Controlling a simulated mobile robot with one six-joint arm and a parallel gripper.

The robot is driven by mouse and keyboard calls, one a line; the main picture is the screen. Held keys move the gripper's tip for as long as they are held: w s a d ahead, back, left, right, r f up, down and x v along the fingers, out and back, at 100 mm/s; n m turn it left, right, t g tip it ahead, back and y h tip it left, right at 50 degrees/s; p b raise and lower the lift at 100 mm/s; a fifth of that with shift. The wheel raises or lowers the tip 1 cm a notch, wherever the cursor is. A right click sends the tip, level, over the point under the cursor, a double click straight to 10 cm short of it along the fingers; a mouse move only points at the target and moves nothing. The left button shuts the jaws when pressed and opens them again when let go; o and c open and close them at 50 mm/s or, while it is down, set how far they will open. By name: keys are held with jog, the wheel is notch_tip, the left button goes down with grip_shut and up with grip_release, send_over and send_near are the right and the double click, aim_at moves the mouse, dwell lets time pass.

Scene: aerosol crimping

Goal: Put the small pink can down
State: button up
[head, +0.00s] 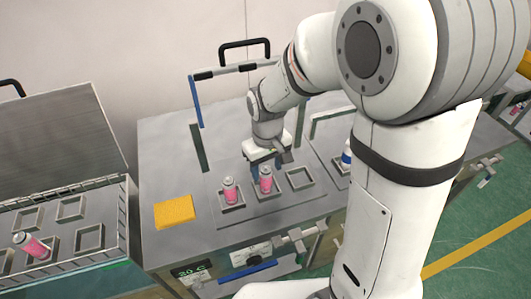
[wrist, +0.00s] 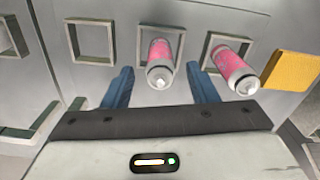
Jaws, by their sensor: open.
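A pink can (head: 265,180) with a pale top stands upright in the middle square holder on the grey bench. The wrist view shows this can (wrist: 160,62) between the blue fingers of my gripper (wrist: 159,78), with a gap on both sides. In the head view my gripper (head: 265,163) is just behind and above it, open. A second pink can (head: 230,190) stands in the holder to its left; it also shows in the wrist view (wrist: 234,68). I cannot tell which of the two is the small one.
An empty square holder (head: 300,178) is to the right of the middle can. A yellow block (head: 174,212) lies at left. Another pink can (head: 33,245) leans in the open bin (head: 118,245) at far left. A frame with a black handle (head: 243,44) stands behind my gripper.

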notch_tip(320, 180, up, 6)
jog(key=shift+r, duration=0.1)
jog(key=shift+s+d+r, duration=0.1)
jog(key=shift+d+r, duration=0.15)
jog(key=s+d+r+m+t, duration=0.3)
jog(key=s+d+r+m, duration=0.2)
jog(key=s+d, duration=0.6)
jog(key=shift+s+d+r, duration=0.2)
jog(key=shift+s+r, duration=0.1)
jog(key=shift+s, duration=0.2)
dwell(0.3)
jog(key=shift+c, duration=0.4)
